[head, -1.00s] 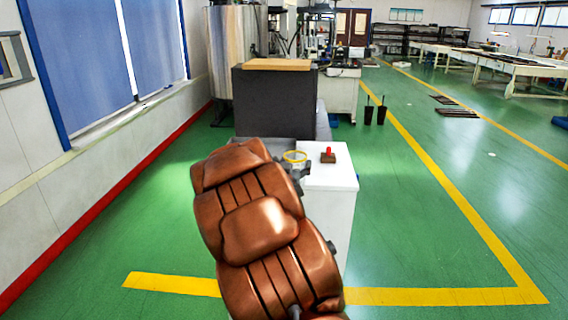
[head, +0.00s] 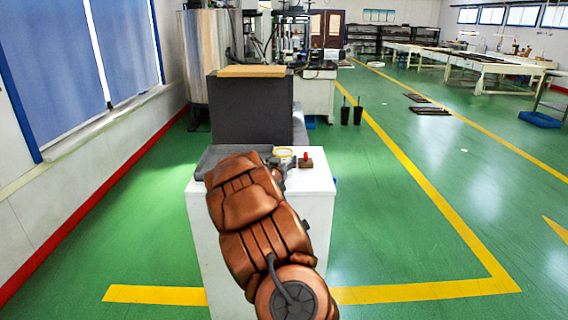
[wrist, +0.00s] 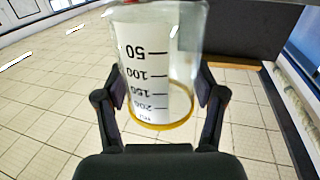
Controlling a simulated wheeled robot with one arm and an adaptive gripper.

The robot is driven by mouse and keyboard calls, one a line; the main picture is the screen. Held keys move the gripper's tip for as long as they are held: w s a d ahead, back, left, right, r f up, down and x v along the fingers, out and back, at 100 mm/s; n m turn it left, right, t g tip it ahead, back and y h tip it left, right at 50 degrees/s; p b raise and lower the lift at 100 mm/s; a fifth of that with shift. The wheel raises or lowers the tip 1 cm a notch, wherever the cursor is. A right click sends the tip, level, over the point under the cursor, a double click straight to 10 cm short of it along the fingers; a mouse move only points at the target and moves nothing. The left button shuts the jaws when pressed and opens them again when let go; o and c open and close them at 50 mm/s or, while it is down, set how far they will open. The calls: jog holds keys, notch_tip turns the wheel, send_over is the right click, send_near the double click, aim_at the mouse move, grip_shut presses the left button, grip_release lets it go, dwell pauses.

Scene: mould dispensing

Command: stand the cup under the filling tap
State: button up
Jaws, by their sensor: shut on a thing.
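The cup is a clear beaker with a yellow rim and dark graduation marks. In the wrist view the cup (wrist: 150,60) fills the upper middle, its rim toward the bottom of the picture. My gripper (wrist: 160,95) is shut on it, one finger against each side. In the head view the yellow rim of the cup (head: 284,152) shows above the far end of my arm, over or near the white cabinet top. My gripper (head: 278,163) is mostly hidden there by my arm. I cannot make out the filling tap.
A white cabinet (head: 318,185) stands ahead, with a red button on a brown base (head: 306,161) at its right. A dark grey block with a wooden top (head: 250,105) rises behind it. A grey slab (head: 207,158) lies at the left. Green floor (head: 400,210) is free on the right.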

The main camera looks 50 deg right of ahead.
jog(key=shift+p+x, duration=0.35)
jog(key=shift+x, duration=1.45)
jog(key=shift+w+a+f+p, duration=0.15)
jog(key=shift+f+p, duration=0.35)
jog(key=shift+f, duration=1.4)
jog(key=shift+f, duration=0.1)
jog(key=o, duration=1)
jog(key=shift+a, duration=0.1)
jog(key=shift+b+v, duration=1.35)
jog(key=shift+v, duration=4.55)
